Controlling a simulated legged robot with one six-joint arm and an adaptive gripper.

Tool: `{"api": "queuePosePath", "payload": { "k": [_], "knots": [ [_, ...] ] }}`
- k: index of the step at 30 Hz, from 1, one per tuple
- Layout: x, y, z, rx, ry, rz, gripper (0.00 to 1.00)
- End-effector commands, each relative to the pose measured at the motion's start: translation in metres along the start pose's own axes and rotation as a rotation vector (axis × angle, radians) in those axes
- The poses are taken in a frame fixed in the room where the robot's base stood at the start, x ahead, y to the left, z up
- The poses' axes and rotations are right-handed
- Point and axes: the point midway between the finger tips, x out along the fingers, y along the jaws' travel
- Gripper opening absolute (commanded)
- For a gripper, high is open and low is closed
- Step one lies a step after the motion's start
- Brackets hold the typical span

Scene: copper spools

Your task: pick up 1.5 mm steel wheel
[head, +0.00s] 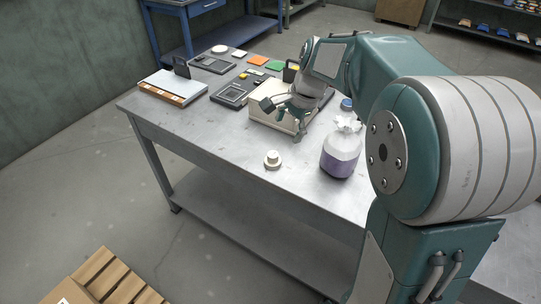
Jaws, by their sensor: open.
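No thing here can be clearly read as the 1.5 mm steel wheel. A small round cream piece (272,160) with a raised hub stands on the grey metal table (220,160), near its front edge; I cannot tell whether it is the wheel. My gripper (282,118) is open, its fingers spread, in front of and over a cream box (262,115). It is above and behind the round piece in the picture, apart from it. I cannot tell whether the fingers touch the box, and my arm hides part of the table behind.
A dark scale-like device (230,95), a white case (173,87) and small coloured pieces (257,61) lie farther back. The table's front left is clear.

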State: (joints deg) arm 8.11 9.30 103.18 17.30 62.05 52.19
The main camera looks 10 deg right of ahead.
Motion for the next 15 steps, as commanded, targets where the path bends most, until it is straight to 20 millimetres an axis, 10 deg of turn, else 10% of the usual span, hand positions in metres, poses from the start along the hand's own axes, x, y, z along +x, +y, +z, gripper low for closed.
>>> {"api": "queuePosePath", "payload": {
  "k": [15],
  "knots": [
    [0.087,-0.051,-0.068,0.511,-0.152,0.078,0.9]
  ]
}}
